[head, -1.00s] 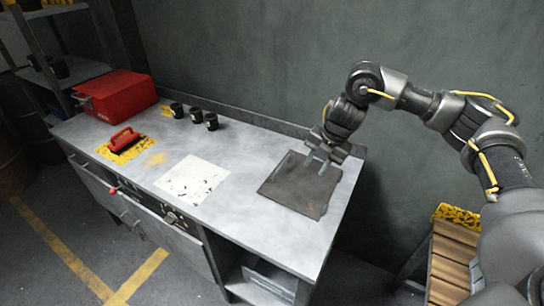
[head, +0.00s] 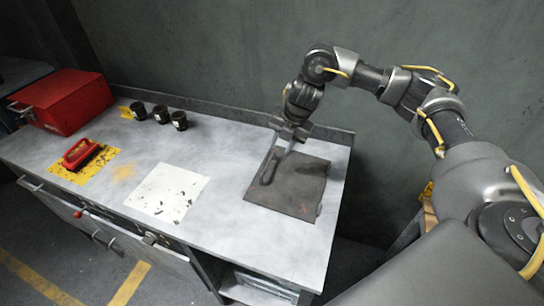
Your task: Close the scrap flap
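A dark, roughly square plate (head: 295,192), which looks like the scrap flap, lies flat or nearly flat on the right part of the grey bench top. A dark bar (head: 269,168), perhaps its handle, shows near its left back side. My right gripper (head: 283,148) points down at the plate's back left edge, just behind the bar. Its two fingers look apart, with nothing visible between them. I cannot tell whether a fingertip touches the plate. My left gripper is not in view.
On the bench (head: 225,200) are a white marked sheet (head: 168,192), a red-handled tool (head: 80,153) on a yellow patch, several dark cups (head: 160,114) and a red box (head: 62,100). A low back rail and wall stand behind. The bench between sheet and plate is clear.

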